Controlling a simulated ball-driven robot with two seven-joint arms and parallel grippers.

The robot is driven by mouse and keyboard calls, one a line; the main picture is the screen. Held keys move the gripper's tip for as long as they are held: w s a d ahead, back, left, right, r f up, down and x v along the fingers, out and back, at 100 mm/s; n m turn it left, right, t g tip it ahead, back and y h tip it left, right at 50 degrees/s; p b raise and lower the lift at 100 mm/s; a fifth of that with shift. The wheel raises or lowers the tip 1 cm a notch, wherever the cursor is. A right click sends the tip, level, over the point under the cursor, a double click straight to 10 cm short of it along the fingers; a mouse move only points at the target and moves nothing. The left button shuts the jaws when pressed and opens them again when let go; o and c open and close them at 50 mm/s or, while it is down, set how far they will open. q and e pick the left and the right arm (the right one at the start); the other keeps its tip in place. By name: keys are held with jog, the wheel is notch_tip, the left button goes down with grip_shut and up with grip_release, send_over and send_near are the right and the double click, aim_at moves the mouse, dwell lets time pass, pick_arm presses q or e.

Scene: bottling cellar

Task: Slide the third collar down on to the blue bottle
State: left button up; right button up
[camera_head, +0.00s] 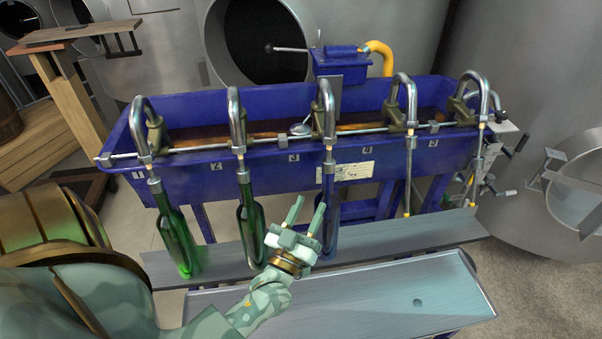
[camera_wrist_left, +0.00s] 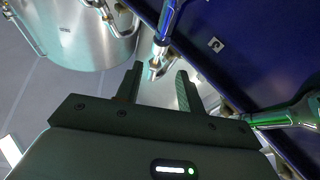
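In the left wrist view the blue neck (camera_wrist_left: 170,18) and the collar (camera_wrist_left: 160,46) lie beyond the fingertips. My left gripper is open and empty, in front of the bottle and lower than the collar; it also shows in the left wrist view (camera_wrist_left: 158,78). My right gripper is not in view.
Green bottles stand under the first (camera_head: 178,240) and second (camera_head: 251,225) spouts, close on the left. The fourth spout (camera_head: 410,135) has no bottle. The blue trough (camera_head: 230,180) is behind. A bare grey tray (camera_head: 385,290) lies in front.

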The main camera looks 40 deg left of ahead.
pick_arm(q)
jog(key=v, duration=0.4)
jog(key=shift+w, duration=0.1)
dwell(0.4)
